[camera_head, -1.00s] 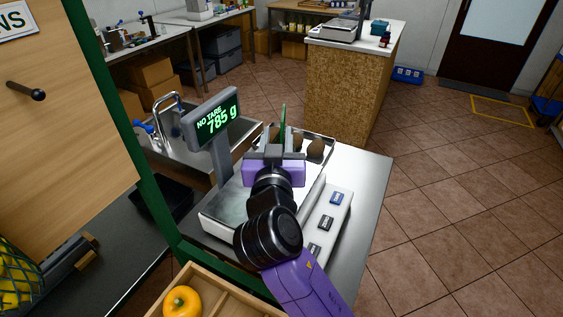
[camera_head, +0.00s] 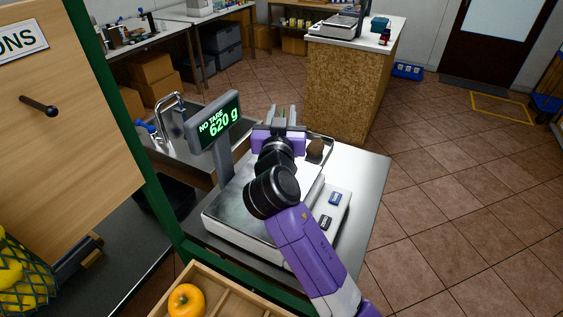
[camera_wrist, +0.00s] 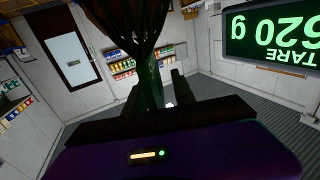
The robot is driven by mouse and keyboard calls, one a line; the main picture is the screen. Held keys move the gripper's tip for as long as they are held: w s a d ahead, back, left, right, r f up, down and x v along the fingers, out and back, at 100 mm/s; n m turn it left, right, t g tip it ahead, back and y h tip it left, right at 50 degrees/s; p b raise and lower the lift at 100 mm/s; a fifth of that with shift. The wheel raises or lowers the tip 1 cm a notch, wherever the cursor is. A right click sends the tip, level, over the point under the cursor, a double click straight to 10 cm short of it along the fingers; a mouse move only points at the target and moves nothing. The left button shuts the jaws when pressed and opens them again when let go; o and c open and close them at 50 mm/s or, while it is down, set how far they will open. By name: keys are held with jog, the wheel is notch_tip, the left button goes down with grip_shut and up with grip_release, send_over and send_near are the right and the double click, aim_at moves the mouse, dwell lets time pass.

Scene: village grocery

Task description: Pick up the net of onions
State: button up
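The net of onions (camera_wrist: 128,22) shows as dark brown netting gathered to a green neck in the wrist view, which is upside down. My gripper (camera_head: 281,114) is over the far end of the weighing scale, with its fingers closed on the green neck. The fingers also show around the neck in the wrist view (camera_wrist: 156,95). In the head view, a brown round part of the net's load (camera_head: 316,150) shows to the right of my gripper; the rest is hidden behind it. I cannot tell whether the net still touches the scale.
The scale (camera_head: 235,215) stands on a metal counter (camera_head: 365,180); its display (camera_head: 215,120) reads 620 g. A sink tap (camera_head: 168,105) is to the left. A wooden crate with an orange fruit (camera_head: 186,300) and a net of yellow fruit (camera_head: 20,280) are in front.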

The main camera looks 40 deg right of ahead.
grip_shut()
dwell(1.1)
